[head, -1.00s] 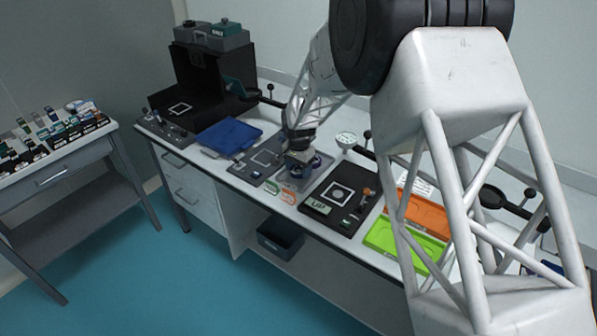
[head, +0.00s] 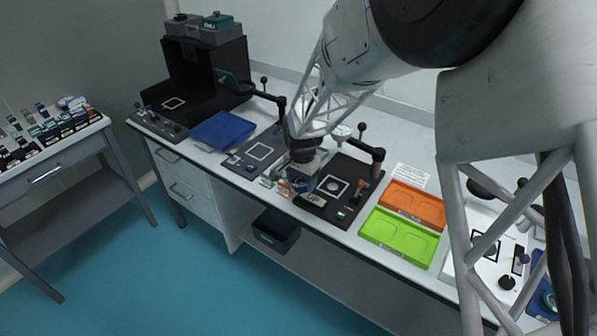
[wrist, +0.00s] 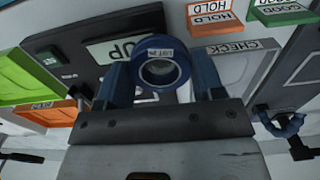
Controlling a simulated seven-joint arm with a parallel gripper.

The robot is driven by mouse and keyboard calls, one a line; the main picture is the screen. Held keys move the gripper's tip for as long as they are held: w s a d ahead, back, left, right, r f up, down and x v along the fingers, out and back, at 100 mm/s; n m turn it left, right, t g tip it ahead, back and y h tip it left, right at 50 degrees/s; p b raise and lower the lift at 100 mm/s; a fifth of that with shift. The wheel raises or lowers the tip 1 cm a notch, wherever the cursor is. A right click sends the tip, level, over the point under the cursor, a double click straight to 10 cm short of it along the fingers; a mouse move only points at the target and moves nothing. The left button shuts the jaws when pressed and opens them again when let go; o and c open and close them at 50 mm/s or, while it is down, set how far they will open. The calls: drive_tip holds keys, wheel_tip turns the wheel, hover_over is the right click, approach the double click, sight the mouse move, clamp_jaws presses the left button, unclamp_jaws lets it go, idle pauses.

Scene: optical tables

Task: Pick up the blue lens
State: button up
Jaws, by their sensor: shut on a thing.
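The blue lens (wrist: 175,83), a blue ring around clear glass with a small white lot label, sits between the fingers of my gripper (wrist: 161,72) in the wrist view. The blue fingers are shut on its sides. In the head view my gripper (head: 303,172) hangs over the bench, by the left edge of the black board (head: 349,202) marked UP. The lens shows there as a dark blue patch (head: 302,186) below the gripper. Its height above the bench is hard to tell.
An orange tray (head: 412,204) and a green tray (head: 398,236) lie right of the board. A blue tray (head: 222,131) lies to the left. HOLD (wrist: 211,18) and CHECK (wrist: 232,48) labels lie near the gripper. A jointed black stand (head: 372,146) rises behind the board.

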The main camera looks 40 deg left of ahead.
drive_tip(key=shift+s+d+r, duration=0.2)
drive_tip(key=shift+s+d, duration=0.95)
drive_tip(key=shift+d, duration=0.1)
